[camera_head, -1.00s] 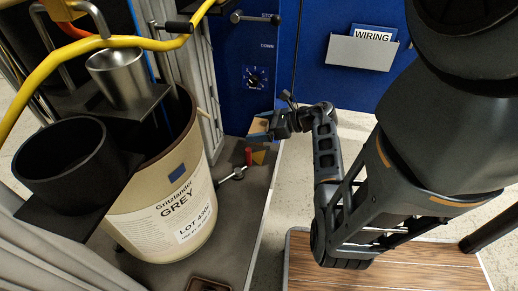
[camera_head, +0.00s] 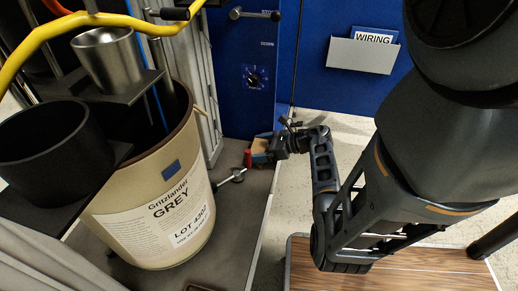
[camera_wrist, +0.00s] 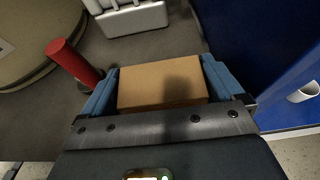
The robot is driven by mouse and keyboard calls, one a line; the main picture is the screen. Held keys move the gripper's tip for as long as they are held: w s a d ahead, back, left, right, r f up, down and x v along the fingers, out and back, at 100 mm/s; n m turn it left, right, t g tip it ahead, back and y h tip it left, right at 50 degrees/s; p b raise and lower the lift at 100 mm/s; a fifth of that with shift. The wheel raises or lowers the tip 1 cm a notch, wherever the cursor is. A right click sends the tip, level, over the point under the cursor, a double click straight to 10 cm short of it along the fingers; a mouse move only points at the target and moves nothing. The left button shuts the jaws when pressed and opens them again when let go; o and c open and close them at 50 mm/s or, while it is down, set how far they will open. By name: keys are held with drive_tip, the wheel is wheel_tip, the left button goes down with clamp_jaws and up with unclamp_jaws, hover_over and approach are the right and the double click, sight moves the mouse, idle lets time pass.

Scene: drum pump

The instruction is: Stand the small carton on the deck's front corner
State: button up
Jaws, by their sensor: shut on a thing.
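The small carton (camera_head: 259,146) is a plain tan box near the deck's far right corner in the head view. It fills the middle of the wrist view (camera_wrist: 160,84). My gripper (camera_head: 265,149) is shut on it, with a blue finger on each side in the wrist view (camera_wrist: 158,78). The deck (camera_head: 232,205) is the grey platform under the drum. The carton is low over or on the deck; I cannot tell whether its base touches. Its underside is hidden.
A red handle (camera_head: 247,158) stands close left of the carton, and in the wrist view (camera_wrist: 72,62) too. The cream drum (camera_head: 150,215) stands on the deck to the left. A blue cabinet (camera_head: 257,100) rises behind. A wooden-topped surface (camera_head: 400,270) lies at front right.

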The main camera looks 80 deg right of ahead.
drive_tip(key=shift+f, duration=0.15)
drive_tip(key=o, duration=0.7)
drive_tip(key=shift+o, duration=0.2)
drive_tip(key=shift+r, duration=0.3)
drive_tip(key=p+v, duration=0.2)
drive_tip(key=v, duration=1)
drive_tip(key=shift+f, duration=0.15)
drive_tip(key=shift+s, duration=0.1)
